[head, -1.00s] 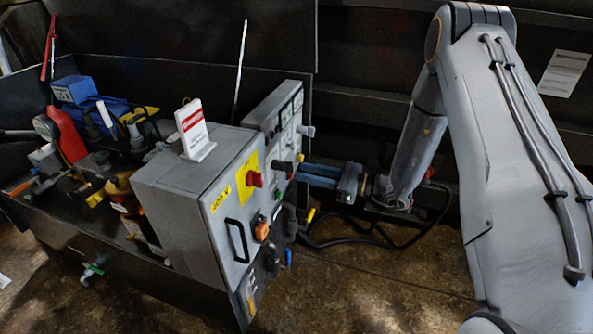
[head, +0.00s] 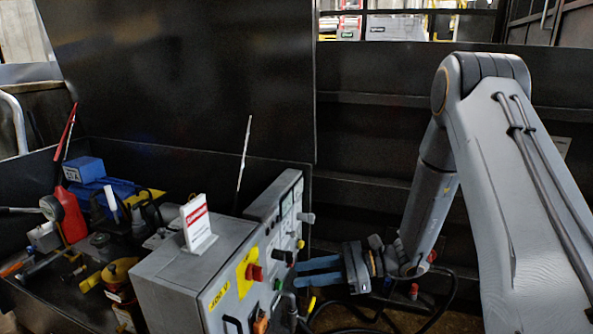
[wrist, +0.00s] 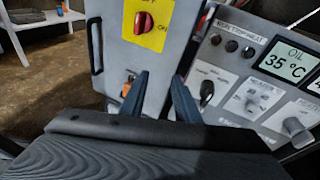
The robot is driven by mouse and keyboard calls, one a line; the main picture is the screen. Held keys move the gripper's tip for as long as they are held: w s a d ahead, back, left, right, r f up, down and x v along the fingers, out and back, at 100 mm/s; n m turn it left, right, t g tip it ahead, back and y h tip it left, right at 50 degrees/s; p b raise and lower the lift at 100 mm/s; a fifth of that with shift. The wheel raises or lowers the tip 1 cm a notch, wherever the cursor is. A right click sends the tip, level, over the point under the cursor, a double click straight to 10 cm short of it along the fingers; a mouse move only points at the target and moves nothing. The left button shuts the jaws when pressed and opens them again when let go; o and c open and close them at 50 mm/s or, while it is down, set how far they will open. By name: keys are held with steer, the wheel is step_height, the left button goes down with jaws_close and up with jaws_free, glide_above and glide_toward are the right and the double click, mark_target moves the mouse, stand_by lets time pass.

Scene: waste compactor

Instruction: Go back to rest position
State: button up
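My gripper (head: 318,271) is just to the right of the grey control cabinet's side panel in the head view. Its two blue fingers point left at the panel. In the wrist view the fingers (wrist: 160,95) stand apart with nothing between them. The grey cabinet (head: 175,277) has a red rotary switch (head: 255,272) on a yellow plate, which also shows in the wrist view (wrist: 143,22). A black switch (wrist: 207,90) on the panel lies close by the right finger. Whether the fingers touch anything is unclear.
A white and red sign (head: 197,222) stands on the cabinet. Dark metal walls stand behind. A black cable (head: 447,300) loops under my arm.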

steer(key=s+d+r+n+g+h+p, duration=0.2)
steer(key=s+r+n+h, duration=0.2)
steer(key=s, duration=0.4)
steer(key=s+d+r+n+g+h+p, duration=0.3)
steer(key=s+r+n+h, duration=0.15)
steer(key=s, duration=0.45)
steer(key=s+d+r+n+t+h+p, duration=0.4)
steer(key=d+r+n+h, duration=0.3)
steer(key=d, duration=0.4)
steer(key=shift+s+r+n, duration=0.45)
steer(key=shift+s+n, duration=0.2)
steer(key=shift+n, duration=0.3)
